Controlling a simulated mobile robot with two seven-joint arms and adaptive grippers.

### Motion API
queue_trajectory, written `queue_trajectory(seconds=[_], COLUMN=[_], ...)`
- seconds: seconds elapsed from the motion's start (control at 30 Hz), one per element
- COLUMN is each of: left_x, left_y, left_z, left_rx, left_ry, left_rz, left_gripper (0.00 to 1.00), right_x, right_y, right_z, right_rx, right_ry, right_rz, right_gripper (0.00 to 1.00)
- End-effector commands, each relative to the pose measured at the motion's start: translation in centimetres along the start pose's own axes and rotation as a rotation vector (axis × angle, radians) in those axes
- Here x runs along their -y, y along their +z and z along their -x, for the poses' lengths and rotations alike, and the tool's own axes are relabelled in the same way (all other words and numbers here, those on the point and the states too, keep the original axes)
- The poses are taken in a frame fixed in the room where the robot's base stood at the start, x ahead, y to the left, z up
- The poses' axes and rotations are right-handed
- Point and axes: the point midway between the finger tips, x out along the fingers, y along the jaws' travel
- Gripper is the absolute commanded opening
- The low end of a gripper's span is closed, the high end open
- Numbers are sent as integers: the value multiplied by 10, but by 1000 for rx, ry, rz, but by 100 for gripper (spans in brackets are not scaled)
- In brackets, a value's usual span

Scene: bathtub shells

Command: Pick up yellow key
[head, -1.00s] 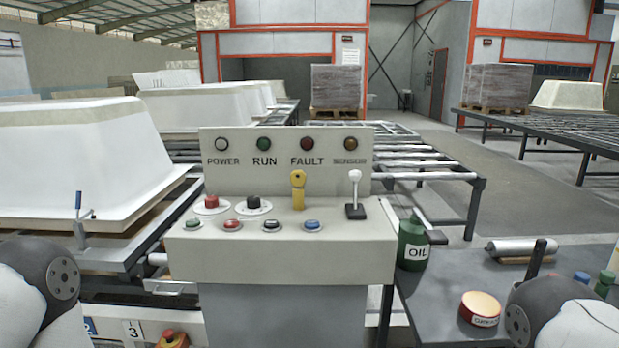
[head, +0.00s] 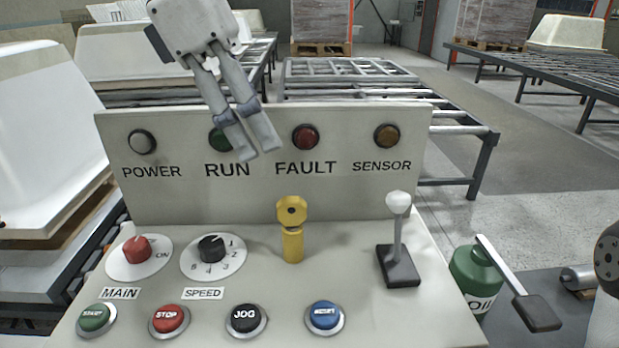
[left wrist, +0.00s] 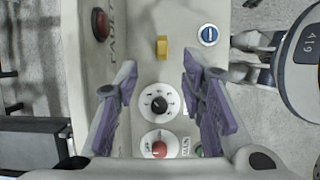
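The yellow key (head: 292,228) stands upright in the sloped top of the control panel (head: 350,270), right of the speed dial and left of the lever. Its round head has a dark hole. It also shows in the left wrist view (left wrist: 162,46), at the top middle between the finger lines. My left gripper (head: 258,150) comes down from the top of the head view, in front of the panel's upright back. The left wrist view shows its fingers (left wrist: 160,62) spread and empty, apart from the key. My right gripper is out of view.
A red main switch (head: 137,248), a speed dial (head: 212,247) and several push buttons lie left and in front of the key. A tall lever (head: 398,240) stands to its right. A green oil can (head: 474,275) is beside the panel.

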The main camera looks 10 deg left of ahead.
Motion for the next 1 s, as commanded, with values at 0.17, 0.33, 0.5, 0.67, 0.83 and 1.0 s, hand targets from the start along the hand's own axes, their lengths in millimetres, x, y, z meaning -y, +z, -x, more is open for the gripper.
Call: queue_trajectory(seconds=[0.17, 0.33, 0.5, 0.67, 0.83, 1.0], left_x=[1, 0, -5, -7, -7, -7], left_y=[-1, -1, -6, -7, -7, -7], left_z=[-37, -65, -94, -117, -121, -120], left_rx=[-3, -2, -5, -3, -2, -2], left_ry=[-8, -5, -7, -4, -3, -3], left_rz=[0, 1, 2, 0, 1, 1], left_gripper=[37, 37, 37, 37, 37, 14], right_x=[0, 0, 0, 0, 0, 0], right_y=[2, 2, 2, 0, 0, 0], right_z=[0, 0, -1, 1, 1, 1], right_rx=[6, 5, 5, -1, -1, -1], right_ry=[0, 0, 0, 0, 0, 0], right_rz=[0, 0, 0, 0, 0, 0], right_gripper=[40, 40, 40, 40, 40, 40])
